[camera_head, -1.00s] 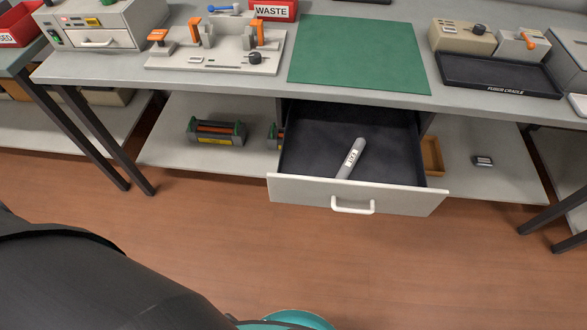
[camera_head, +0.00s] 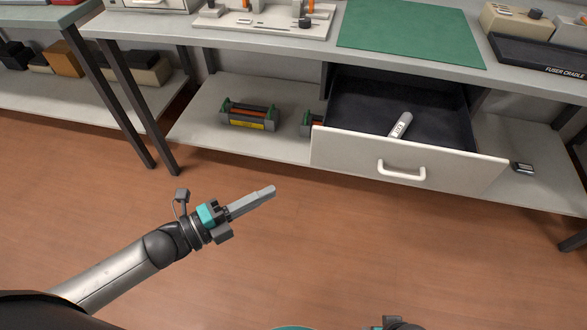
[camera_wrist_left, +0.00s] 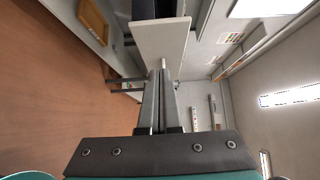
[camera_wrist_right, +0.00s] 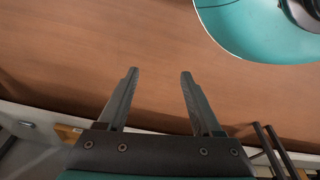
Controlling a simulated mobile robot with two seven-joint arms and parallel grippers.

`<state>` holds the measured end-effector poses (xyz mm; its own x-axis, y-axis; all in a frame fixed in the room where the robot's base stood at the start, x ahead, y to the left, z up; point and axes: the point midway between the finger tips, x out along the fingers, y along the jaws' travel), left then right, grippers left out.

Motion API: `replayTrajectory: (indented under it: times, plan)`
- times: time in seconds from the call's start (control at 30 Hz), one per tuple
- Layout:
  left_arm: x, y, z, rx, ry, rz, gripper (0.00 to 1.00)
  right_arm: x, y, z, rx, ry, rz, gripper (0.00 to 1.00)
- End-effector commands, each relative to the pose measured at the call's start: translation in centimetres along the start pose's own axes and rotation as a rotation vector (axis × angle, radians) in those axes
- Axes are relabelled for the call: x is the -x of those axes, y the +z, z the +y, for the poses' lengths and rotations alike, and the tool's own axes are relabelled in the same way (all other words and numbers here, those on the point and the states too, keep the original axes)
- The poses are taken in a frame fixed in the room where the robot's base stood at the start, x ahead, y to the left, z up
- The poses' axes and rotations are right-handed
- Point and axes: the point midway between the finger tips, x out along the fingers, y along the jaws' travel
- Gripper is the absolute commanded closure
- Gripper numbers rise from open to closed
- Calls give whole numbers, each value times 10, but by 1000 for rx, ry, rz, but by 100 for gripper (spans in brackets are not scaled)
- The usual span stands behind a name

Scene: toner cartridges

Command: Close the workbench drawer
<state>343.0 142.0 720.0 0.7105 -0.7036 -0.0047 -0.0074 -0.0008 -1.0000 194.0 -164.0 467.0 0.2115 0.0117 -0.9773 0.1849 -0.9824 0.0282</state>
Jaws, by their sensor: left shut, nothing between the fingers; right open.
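The workbench drawer (camera_head: 345,152) is pulled out under the bench, with a white front and a white bar handle (camera_head: 401,171). A grey tube with a white label (camera_head: 400,126) lies in its dark interior. My left gripper (camera_head: 272,190) is shut and empty, out over the floor to the left of the drawer front and apart from it. In the left wrist view the drawer front (camera_wrist_left: 160,35) stands ahead of the shut fingertips (camera_wrist_left: 162,72). My right gripper (camera_wrist_right: 157,73) is open and empty, pointing at the floor in the right wrist view.
The workbench (camera_head: 250,42) carries a white fixture (camera_head: 265,18), a green mat (camera_head: 411,30) and a dark fuser cradle tray (camera_head: 540,57). A lower shelf (camera_head: 205,130) holds a cartridge (camera_head: 248,116). The floor (camera_head: 290,250) before the drawer is clear.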

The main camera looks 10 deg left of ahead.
Motion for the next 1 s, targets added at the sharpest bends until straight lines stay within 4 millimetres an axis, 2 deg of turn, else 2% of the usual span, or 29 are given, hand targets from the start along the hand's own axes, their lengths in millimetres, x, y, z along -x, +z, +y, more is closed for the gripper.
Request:
replayTrajectory:
  times: [0.17,0.27,0.7,1.0]
  plan:
    - [-13,-2,-3,-11,-11,10,100,5,-4,-1,-1,-2,2,33]
    - [-27,-1,-3,-11,-11,9,100,11,-8,-3,-3,-5,5,33]
    - [-102,-1,-3,-9,-10,7,100,40,-37,-2,-6,-2,63,33]
    - [-123,21,-2,-9,-5,5,100,62,-51,0,-8,0,99,33]
